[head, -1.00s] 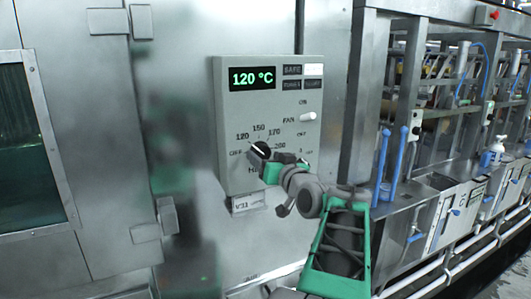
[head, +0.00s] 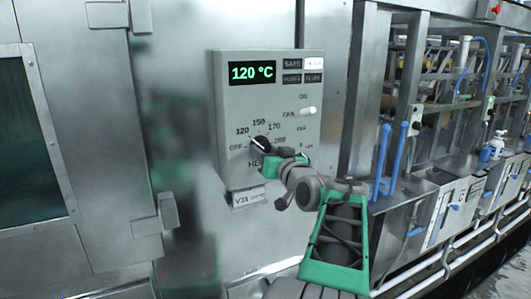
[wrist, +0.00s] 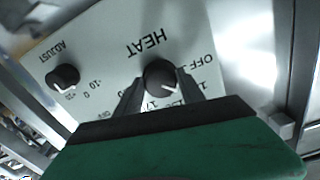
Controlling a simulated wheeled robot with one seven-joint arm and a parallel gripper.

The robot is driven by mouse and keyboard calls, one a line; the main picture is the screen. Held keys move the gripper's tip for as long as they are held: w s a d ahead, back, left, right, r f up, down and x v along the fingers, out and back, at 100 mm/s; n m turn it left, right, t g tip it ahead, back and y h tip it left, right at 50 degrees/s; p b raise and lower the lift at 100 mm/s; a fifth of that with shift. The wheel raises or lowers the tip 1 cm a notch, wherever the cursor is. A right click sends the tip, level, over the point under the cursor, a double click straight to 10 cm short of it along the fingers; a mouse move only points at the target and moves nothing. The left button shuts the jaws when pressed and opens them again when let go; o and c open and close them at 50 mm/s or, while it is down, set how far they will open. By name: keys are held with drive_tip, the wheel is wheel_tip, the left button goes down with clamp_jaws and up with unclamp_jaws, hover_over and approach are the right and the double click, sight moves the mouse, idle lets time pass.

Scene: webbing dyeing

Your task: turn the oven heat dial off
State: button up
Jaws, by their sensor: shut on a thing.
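The heat dial (head: 260,144) is a black round knob with a white pointer line, low on the pale grey control panel (head: 226,120). Its pointer tilts up and left, towards the 120 mark, above OFF. The green display (head: 252,73) reads 120 °C. My gripper (wrist: 160,80) is shut on the heat dial, with one finger on each side of it in the wrist view, where the dial (wrist: 160,72) shows upside down. In the head view my gripper (head: 267,154) covers the dial's lower right edge.
A smaller ADJUST knob (wrist: 62,78) sits beside the heat dial in the wrist view. A white fan switch (head: 308,111) and several indicator labels are on the panel. Blue upright handles (head: 391,158) and machine frames stand to the right. A steel door with a window is at the left.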

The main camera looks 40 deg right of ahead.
drive_tip(key=shift+f+b, duration=0.2)
drive_tip(key=shift+b, duration=0.4)
drive_tip(key=shift+c, duration=0.3)
drive_tip(key=n+b, duration=0.9)
drive_tip(key=b, duration=0.6)
drive_tip(key=shift+d+r, duration=0.1)
drive_tip(key=shift+d, duration=0.05)
drive_tip(key=shift+r, duration=0.1)
drive_tip(key=shift+s, duration=0.1)
drive_tip(key=o, duration=1.4)
drive_tip(key=shift+c, duration=0.2)
drive_tip(key=shift+s, duration=0.1)
drive_tip(key=b+v, duration=0.1)
drive_tip(key=v, duration=0.6)
drive_tip(key=shift+s+b, duration=0.25)
drive_tip(key=shift+b, duration=0.05)
